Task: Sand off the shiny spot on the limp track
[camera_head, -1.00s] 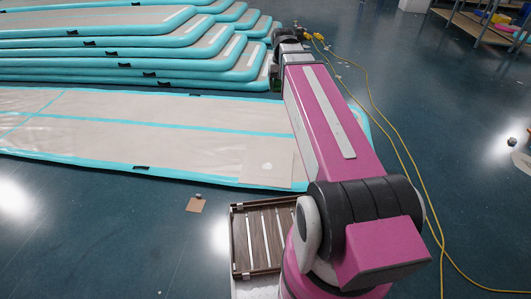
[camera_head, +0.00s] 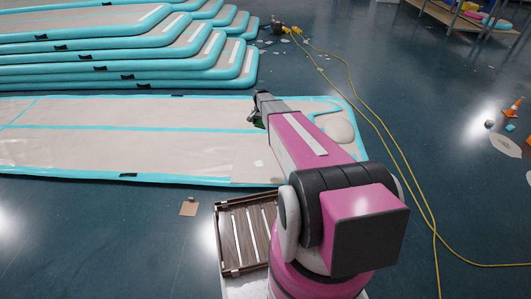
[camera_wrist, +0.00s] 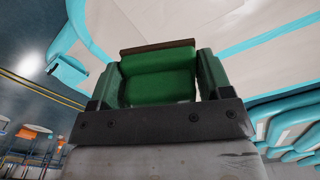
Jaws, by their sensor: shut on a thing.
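The limp track (camera_head: 100,150) lies flat on the floor, beige with teal edges and lines. Near its front edge, left of my arm, a slightly different beige patch bears a small pale spot (camera_head: 258,163); I cannot tell whether this is the shiny spot. My gripper (camera_head: 258,120) is above the far part of the track. In the wrist view my gripper (camera_wrist: 158,82) is shut on a green block (camera_wrist: 160,88) with a brown outer edge, which looks like a sanding block. The block's working face is hidden.
A stack of inflated teal-edged tracks (camera_head: 130,62) stands behind. A yellow cord (camera_head: 375,120) runs across the floor on the right. A slatted wooden tray (camera_head: 217,240) is beside my arm's base. A brown square (camera_head: 189,209) lies on the floor. A shelf (camera_head: 460,30) and orange cone (camera_head: 513,107) are right.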

